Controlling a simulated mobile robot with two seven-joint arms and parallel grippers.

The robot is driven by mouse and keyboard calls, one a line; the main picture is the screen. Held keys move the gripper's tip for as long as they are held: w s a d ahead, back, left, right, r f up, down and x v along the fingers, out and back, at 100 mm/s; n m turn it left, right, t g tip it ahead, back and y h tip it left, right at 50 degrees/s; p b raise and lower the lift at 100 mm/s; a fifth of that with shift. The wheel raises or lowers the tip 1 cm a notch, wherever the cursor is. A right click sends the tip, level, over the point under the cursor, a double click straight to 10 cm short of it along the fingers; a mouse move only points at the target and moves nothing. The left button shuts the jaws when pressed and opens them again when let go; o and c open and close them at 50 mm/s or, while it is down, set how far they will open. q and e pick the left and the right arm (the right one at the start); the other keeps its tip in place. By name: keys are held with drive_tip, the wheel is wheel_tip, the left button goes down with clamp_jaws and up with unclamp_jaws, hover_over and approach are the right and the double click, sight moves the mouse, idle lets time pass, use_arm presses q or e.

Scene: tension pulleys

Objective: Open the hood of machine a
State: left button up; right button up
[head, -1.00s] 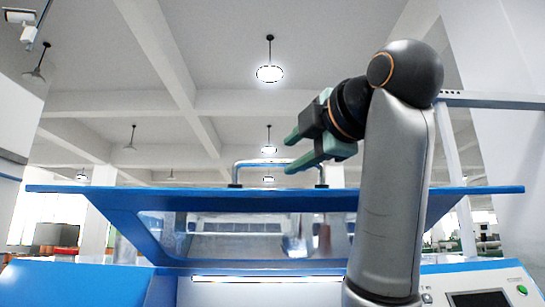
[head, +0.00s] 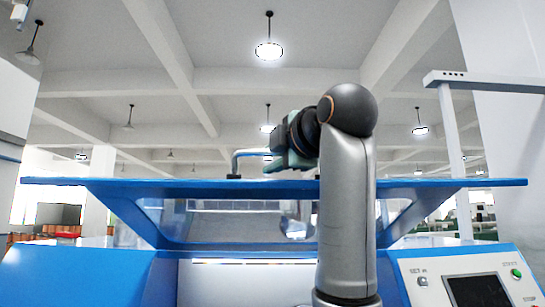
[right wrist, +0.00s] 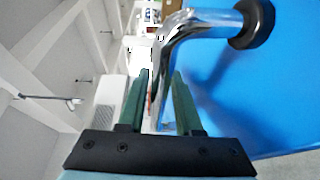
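The blue hood of the machine (head: 110,187) spans the head view as a flat, nearly level panel seen edge-on. Its metal bar handle (head: 234,162) stands up from its top. My right gripper (head: 272,164) is at the handle's right part, with my arm hiding the rest of that side. In the right wrist view, the handle (right wrist: 180,30) bends down and runs between the two green fingers of my right gripper (right wrist: 160,85). A gap shows beside the bar, so the fingers look open around it. My left gripper is in neither view.
The blue machine body (head: 80,275) lies below the hood, with slanted clear windows (head: 150,215) between. A control panel (head: 470,280) with a screen and buttons is at the lower right. The space above the hood is free up to the hanging lamps.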

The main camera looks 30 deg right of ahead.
clamp_jaws()
idle(1.1)
